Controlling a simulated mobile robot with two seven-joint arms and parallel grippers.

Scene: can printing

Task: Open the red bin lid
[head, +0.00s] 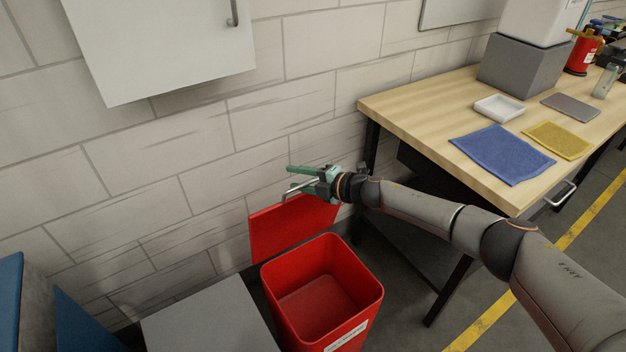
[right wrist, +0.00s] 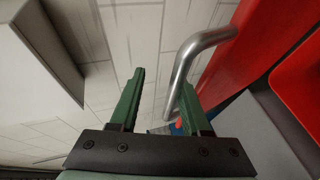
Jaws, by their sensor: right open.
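The red bin (head: 340,262) stands on the floor and its inside shows empty. Its red lid (head: 280,232) is open, tilted up behind the bin near the wall. A metal handle (head: 297,188) sticks out from the lid. My right gripper (head: 291,179) is at the lid's upper edge, with its green fingers open by the handle. In the right wrist view the handle (right wrist: 184,70) is close to the right finger; I cannot tell whether they touch. The lid (right wrist: 232,62) fills the upper right there. My left gripper is not in view.
A wooden table (head: 440,120) stands right of the bin, with a blue cloth (head: 500,153), yellow cloth (head: 558,139) and white tray (head: 499,107). A grey box (head: 210,320) is left of the bin. A white cabinet (head: 165,45) hangs on the wall above.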

